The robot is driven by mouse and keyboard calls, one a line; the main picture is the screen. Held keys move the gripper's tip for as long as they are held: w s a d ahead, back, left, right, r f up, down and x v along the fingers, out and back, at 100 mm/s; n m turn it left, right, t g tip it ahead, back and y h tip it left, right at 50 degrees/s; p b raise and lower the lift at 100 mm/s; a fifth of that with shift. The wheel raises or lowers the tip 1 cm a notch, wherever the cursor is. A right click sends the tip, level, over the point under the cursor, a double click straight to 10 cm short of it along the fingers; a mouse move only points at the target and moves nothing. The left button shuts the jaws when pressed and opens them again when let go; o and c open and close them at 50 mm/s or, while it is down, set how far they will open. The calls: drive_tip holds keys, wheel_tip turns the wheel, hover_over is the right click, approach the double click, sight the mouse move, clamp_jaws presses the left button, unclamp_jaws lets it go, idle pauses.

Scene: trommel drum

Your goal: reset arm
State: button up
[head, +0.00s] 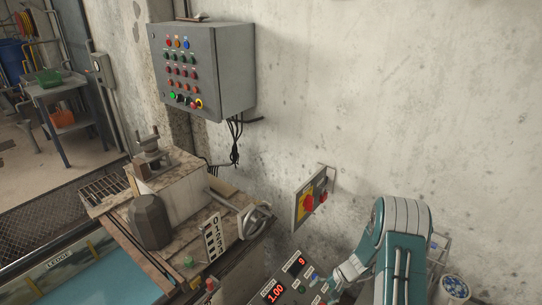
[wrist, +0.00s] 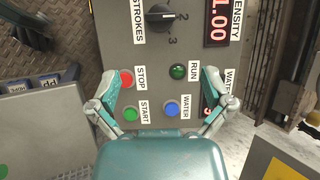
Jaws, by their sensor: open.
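My gripper (wrist: 160,88) is open and empty in the wrist view, its two fingers spread over a grey control panel (wrist: 118,45). A red STOP button (wrist: 126,78) lies by the left finger and a green RUN button (wrist: 178,72) between the fingers. A green START button (wrist: 130,114) and a blue WATER button (wrist: 171,110) are nearer the palm. In the head view my teal arm reaches down at the lower right, with the gripper (head: 338,280) beside the panel (head: 292,280). Whether the fingers touch the panel cannot be told.
A grey wall box (head: 203,68) with several coloured buttons hangs on the concrete wall. A machine table (head: 185,215) with a handwheel (head: 254,221) stands left of the panel. A bucket (head: 455,287) is at right.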

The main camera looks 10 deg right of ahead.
drive_tip(key=s+a+r+n+t+h, duration=0.1)
drive_tip(key=s+a+r+n+h, duration=0.15)
drive_tip(key=r, duration=1.15)
drive_tip(key=s+a+r+n+h, duration=0.1)
drive_tip(key=a+r+n, duration=0.15)
drive_tip(key=r, duration=1.15)
drive_tip(key=s+a+r+n+t+h, duration=0.1)
drive_tip(key=s+r+t+h, duration=0.1)
drive_tip(key=s+r, duration=0.5)
drive_tip(key=s+a+r+n+t+h, duration=0.1)
drive_tip(key=s+a+r+t+h, duration=0.1)
drive_tip(key=s+r, duration=0.6)
drive_tip(key=shift+s+n+t, duration=0.3)
drive_tip(key=shift+s+n, duration=0.1)
drive_tip(key=shift+s, duration=2.1)
